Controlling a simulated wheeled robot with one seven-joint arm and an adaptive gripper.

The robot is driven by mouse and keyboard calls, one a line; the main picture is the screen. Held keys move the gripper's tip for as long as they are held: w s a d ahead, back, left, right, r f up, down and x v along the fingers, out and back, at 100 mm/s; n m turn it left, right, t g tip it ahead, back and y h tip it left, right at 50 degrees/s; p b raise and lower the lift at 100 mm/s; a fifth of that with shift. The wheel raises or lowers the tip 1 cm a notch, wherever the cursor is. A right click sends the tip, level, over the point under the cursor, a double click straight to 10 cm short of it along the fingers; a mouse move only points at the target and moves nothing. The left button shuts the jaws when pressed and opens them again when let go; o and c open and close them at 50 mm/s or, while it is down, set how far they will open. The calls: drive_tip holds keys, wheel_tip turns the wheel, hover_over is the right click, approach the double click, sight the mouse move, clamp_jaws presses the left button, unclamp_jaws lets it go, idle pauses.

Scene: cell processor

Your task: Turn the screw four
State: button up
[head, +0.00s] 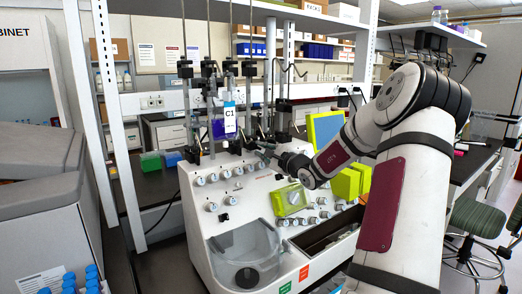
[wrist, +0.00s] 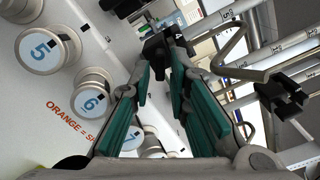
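In the wrist view, round silver knobs marked 5 (wrist: 48,47), 6 (wrist: 91,93) and 7 (wrist: 148,140) sit on the white panel, left of and partly behind my gripper (wrist: 160,76). Its teal-padded fingers are apart with a clear gap. A black part (wrist: 155,46) shows just beyond the fingertips; contact cannot be told. In the head view my gripper (head: 266,153) is low beside the poles, above the knob row (head: 226,173) of the white cell processor (head: 207,235).
A bag marked C1 (head: 229,120) hangs among upright metal poles (head: 187,110) near my gripper. A bent metal hook (wrist: 236,62) and a black clamp (wrist: 284,96) stand right of the fingers. A clear round bowl (head: 245,252) is at the processor's front.

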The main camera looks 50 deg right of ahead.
drive_tip(key=shift+w+d, duration=0.2)
drive_tip(key=shift+w, duration=0.45)
clamp_jaws()
